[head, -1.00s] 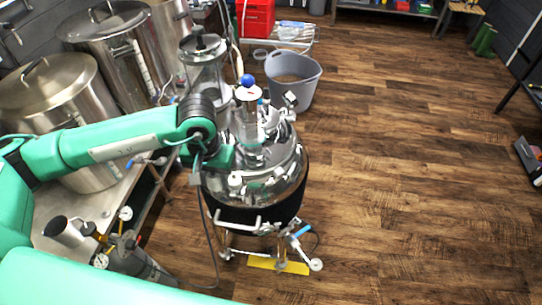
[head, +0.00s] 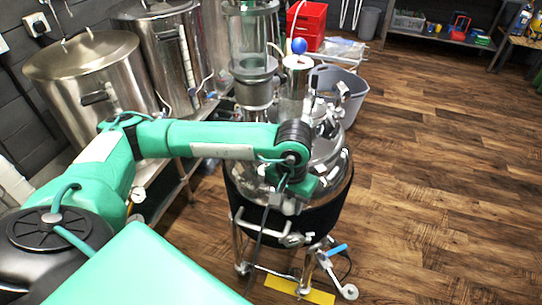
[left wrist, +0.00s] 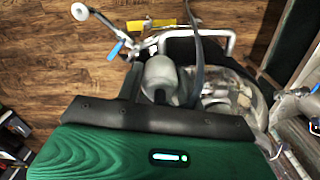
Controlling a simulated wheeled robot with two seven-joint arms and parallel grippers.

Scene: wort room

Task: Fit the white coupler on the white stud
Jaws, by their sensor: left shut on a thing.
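My left gripper (head: 293,197) is at the front of the shiny steel vessel (head: 322,172), low over its shoulder. It is shut on a small whitish piece, which I take to be the white coupler (head: 290,208); my wrist partly covers it. In the left wrist view a pale rounded piece, probably the same coupler (left wrist: 160,75), shows just past the dark edge of my green gripper body; the fingertips are hidden. A dark hose (head: 262,235) hangs below the gripper. I cannot make out the white stud for sure, nor whether the coupler touches it. My right gripper is out of view.
Steel pots (head: 85,75) stand on a bench at the left. A glass cylinder (head: 252,45) and a blue-knobbed column (head: 297,85) rise from the vessel. A grey bucket (head: 352,92) stands behind. A yellow strip (head: 300,290) lies below. The floor to the right is clear.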

